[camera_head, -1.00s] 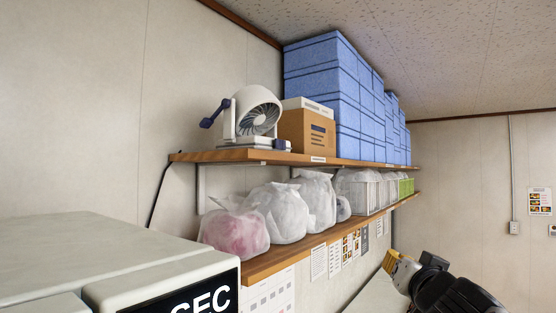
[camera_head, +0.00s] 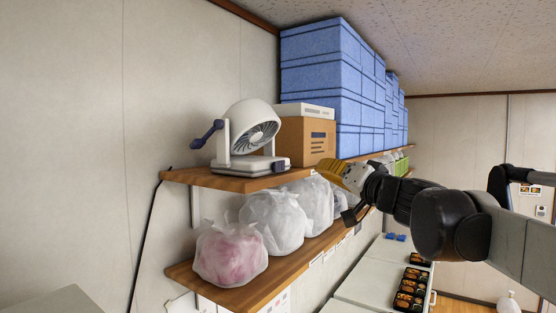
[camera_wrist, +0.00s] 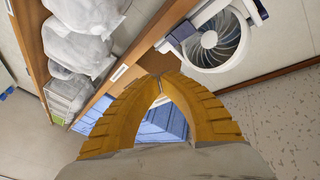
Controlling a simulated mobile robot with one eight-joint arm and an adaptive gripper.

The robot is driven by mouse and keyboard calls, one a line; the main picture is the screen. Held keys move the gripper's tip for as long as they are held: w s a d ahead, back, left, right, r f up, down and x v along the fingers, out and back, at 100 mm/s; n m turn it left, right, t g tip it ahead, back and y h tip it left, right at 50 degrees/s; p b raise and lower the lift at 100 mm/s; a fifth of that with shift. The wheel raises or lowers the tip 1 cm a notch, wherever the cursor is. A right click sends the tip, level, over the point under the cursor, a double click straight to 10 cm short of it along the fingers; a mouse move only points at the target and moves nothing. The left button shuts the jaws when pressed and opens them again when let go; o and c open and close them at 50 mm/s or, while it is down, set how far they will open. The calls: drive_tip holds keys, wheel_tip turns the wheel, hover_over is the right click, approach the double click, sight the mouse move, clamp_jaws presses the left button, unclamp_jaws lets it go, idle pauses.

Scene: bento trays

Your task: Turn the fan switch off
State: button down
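The white fan (camera_head: 252,128) stands on the upper wooden shelf, tilted up on a white base (camera_head: 240,163). A dark blue handle-like part (camera_head: 207,136) sticks out at its left. A small dark part shows at the right end of the base; I cannot tell if this is the switch. My gripper (camera_head: 322,167) is right of the fan, in front of the cardboard box and near the shelf edge. In the wrist view the fan (camera_wrist: 212,42) is beyond and right of my gripper (camera_wrist: 160,80). Its yellow fingertips meet with nothing between them.
A cardboard box (camera_head: 305,140) stands right of the fan, with blue stacked boxes (camera_head: 330,75) beyond. Plastic bags (camera_head: 230,255) sit on the lower shelf (camera_head: 190,277). A counter with bento trays (camera_head: 410,290) is below right. The space in front of the fan is clear.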

sight(281, 166)
drive_tip(key=shift+w+a, duration=0.65)
drive_tip(key=shift+a, duration=0.7)
drive_tip(key=shift+w+a, duration=0.6)
drive_tip(key=shift+a, duration=0.7)
drive_tip(key=shift+w+a, duration=0.65)
drive_tip(key=shift+a, duration=0.7)
drive_tip(key=shift+a, duration=0.1)
drive_tip(key=shift+w+a, duration=0.2)
drive_tip(key=shift+a, duration=0.05)
drive_tip(key=shift+w+a, duration=0.15)
drive_tip(key=shift+a, duration=0.2)
drive_tip(key=shift+s+d, duration=0.45)
drive_tip(key=shift+d, duration=0.35)
